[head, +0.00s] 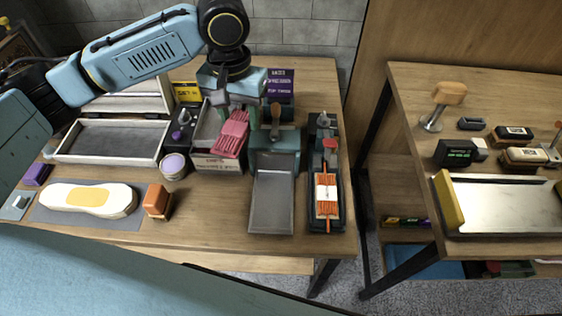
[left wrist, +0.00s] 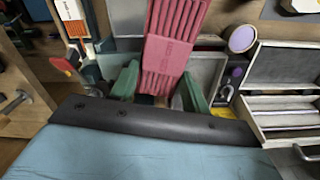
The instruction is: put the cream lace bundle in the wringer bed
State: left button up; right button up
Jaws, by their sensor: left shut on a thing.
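My left gripper (head: 238,112) is shut on a pink ribbed lace bundle (head: 232,136), over the lace box (head: 218,164). In the left wrist view the pink bundle (left wrist: 170,48) stands between the green fingers (left wrist: 160,90). I cannot make out a cream lace bundle; the box's inside is partly hidden. To the box's right is a teal press-like device with a grey metal bed (head: 272,198), which looks like the wringer bed and is empty. An orange bundle with a white band (head: 326,195) lies in a dark tray beside it. My right gripper is not in view.
A white-rimmed tray (head: 108,142) and a small lavender-topped pot (head: 173,166) stand left of the box. A second table (head: 412,85) stands right, across a gap.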

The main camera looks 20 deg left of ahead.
aim_at(272, 199)
jog(key=k, duration=0.5)
jog(key=z, duration=1.8)
jog(key=i, duration=1.05)
jog(key=u, duration=2.4)
